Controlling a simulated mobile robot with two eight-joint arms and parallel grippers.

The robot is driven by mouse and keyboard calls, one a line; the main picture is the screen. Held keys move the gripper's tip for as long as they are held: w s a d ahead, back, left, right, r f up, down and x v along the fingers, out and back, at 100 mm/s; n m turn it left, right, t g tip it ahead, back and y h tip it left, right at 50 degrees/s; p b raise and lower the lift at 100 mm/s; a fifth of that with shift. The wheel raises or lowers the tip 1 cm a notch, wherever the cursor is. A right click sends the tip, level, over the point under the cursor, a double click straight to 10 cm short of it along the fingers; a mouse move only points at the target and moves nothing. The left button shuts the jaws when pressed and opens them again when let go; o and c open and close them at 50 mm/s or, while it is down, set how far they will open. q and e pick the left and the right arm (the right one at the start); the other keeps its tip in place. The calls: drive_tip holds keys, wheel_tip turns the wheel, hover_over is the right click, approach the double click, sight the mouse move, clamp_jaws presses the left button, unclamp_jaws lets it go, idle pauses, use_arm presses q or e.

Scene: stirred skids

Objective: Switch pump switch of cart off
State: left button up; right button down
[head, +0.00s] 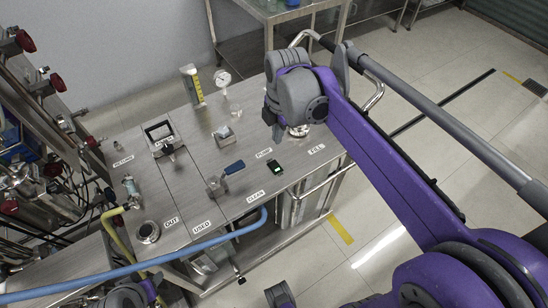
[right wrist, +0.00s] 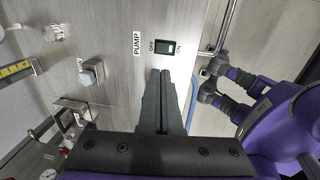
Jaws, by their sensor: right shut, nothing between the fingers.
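The pump switch (head: 275,168) is a small black rocker with a lit green part on the steel top of the cart (head: 190,200), near its PUMP label. In the right wrist view the switch (right wrist: 168,47) lies between an OFF label on its left and an ON label on its right. My right gripper (right wrist: 164,73) is shut and empty, its fingertips just below the switch in that picture. I cannot tell whether they touch the panel. In the head view the right gripper (head: 283,101) is above the cart's right part, its fingers largely hidden.
A blue hose (head: 150,262) crosses in front. Red-knobbed piping (head: 56,83) is at the left. Floor at the right is clear.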

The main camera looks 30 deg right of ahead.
sight(273, 163)
drive_tip(key=f, duration=0.4)
drive_tip(key=w+f+b, duration=0.1)
drive_tip(key=f, duration=0.7)
drive_tip(key=shift+w+f, duration=0.3)
drive_tip(key=shift+f, duration=0.1)
drive_tip(key=shift+b, duration=0.3)
